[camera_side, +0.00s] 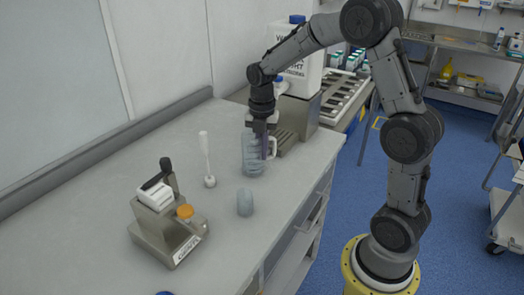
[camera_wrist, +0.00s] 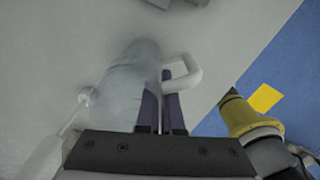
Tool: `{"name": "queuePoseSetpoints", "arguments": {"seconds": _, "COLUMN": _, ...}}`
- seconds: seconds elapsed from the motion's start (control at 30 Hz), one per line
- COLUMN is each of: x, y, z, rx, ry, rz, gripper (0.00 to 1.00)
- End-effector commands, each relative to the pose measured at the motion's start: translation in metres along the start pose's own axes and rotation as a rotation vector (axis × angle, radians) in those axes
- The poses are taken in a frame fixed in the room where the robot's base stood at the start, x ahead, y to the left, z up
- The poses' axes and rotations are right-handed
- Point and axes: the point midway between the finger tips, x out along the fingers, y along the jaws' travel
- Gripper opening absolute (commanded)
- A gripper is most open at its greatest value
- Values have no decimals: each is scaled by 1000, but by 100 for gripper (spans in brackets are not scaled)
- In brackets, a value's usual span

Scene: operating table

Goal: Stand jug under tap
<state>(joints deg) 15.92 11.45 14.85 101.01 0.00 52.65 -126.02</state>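The clear jug (camera_side: 252,160) with a pale handle (camera_side: 272,147) is upright on or just above the counter, below my wrist. In the wrist view the jug (camera_wrist: 125,80) is seen from above, its handle (camera_wrist: 185,72) to the right. My gripper (camera_side: 264,145) points down at the jug's handle side. Its purple fingers (camera_wrist: 160,108) are close together at the jug's wall beside the handle, closed on it. A white container (camera_side: 303,70) stands on a metal stand behind my gripper. A blue part (camera_side: 281,79) shows low on it; my arm partly hides this area and the tap's outlet is unclear.
A dark grated tray (camera_side: 285,140) lies at the stand's foot, behind the jug. The counter's left part is clear.

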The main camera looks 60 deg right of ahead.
Motion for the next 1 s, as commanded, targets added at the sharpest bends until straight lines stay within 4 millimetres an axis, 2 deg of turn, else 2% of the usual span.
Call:
{"name": "queuePoseSetpoints", "arguments": {"seconds": 0.37, "x": 5, "y": 0, "z": 0, "rx": 0, "ry": 0, "rz": 0, "gripper": 0}}
{"name": "queuePoseSetpoints", "arguments": {"seconds": 0.4, "x": 5, "y": 0, "z": 0, "rx": 0, "ry": 0, "rz": 0, "gripper": 9}}
{"name": "queuePoseSetpoints", "arguments": {"seconds": 0.5, "x": 5, "y": 0, "z": 0, "rx": 0, "ry": 0, "rz": 0, "gripper": 27}}
{"name": "queuePoseSetpoints", "arguments": {"seconds": 0.53, "x": 5, "y": 0, "z": 0, "rx": 0, "ry": 0, "rz": 0, "gripper": 32}}
{"name": "queuePoseSetpoints", "arguments": {"seconds": 0.57, "x": 5, "y": 0, "z": 0, "rx": 0, "ry": 0, "rz": 0, "gripper": 33}}
{"name": "queuePoseSetpoints", "arguments": {"seconds": 0.93, "x": 3, "y": 0, "z": 0, "rx": 0, "ry": 0, "rz": 0, "gripper": 33}}
{"name": "queuePoseSetpoints", "arguments": {"seconds": 1.0, "x": -6, "y": 0, "z": 0, "rx": 0, "ry": -1, "rz": 2, "gripper": 33}}
